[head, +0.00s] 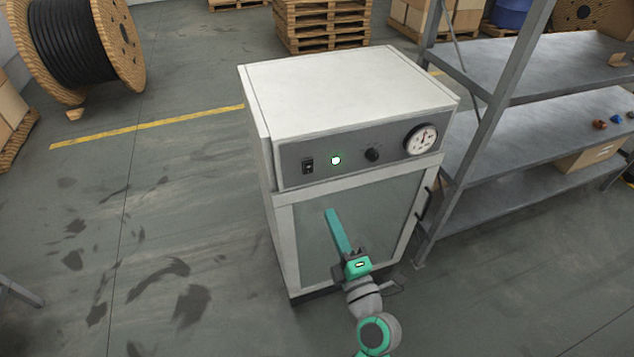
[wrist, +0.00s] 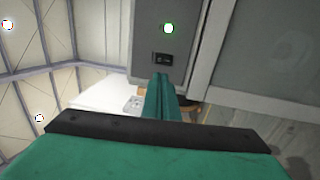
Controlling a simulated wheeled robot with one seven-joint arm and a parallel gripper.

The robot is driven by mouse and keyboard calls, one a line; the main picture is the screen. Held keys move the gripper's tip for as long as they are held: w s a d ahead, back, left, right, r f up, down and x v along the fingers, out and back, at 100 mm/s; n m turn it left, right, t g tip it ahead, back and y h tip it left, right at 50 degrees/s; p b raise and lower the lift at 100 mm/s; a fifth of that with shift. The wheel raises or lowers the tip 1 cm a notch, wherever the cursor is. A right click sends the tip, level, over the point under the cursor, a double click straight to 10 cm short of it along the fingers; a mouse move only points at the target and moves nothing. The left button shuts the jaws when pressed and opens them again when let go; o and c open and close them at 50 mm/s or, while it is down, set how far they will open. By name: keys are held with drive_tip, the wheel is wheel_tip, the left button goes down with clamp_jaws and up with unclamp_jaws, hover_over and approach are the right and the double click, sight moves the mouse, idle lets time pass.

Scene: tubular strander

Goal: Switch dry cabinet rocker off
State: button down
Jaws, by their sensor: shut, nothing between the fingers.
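The dry cabinet (head: 345,95) is a white box with a grey control panel along its upper front. The black rocker (head: 307,166) sits at the panel's left end, and it also shows in the wrist view (wrist: 163,59). Which way the rocker is tipped is too small to tell. In the wrist view the fingertips (wrist: 161,76) appear just short of the rocker.
A black knob (head: 372,155) and a round dial gauge (head: 421,139) are on the panel's right. A door handle (head: 424,204) stands out at the door's right edge. A metal shelf rack (head: 540,130) is close on the right.

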approach(306, 160)
drive_tip(key=w, duration=0.3)
drive_tip(key=w+a, duration=0.1)
drive_tip(key=w, duration=0.1)
drive_tip(key=shift+f, duration=0.35)
drive_tip(key=shift+w+r, duration=0.4)
drive_tip(key=shift+r, duration=0.25)
drive_tip(key=shift+a+r, duration=0.1)
drive_tip(key=shift+a, duration=0.2)
drive_tip(key=shift+s, duration=0.15)
drive_tip(key=r+v, duration=0.3)
drive_tip(key=v, duration=1.1)
drive_tip(key=shift+d, duration=0.35)
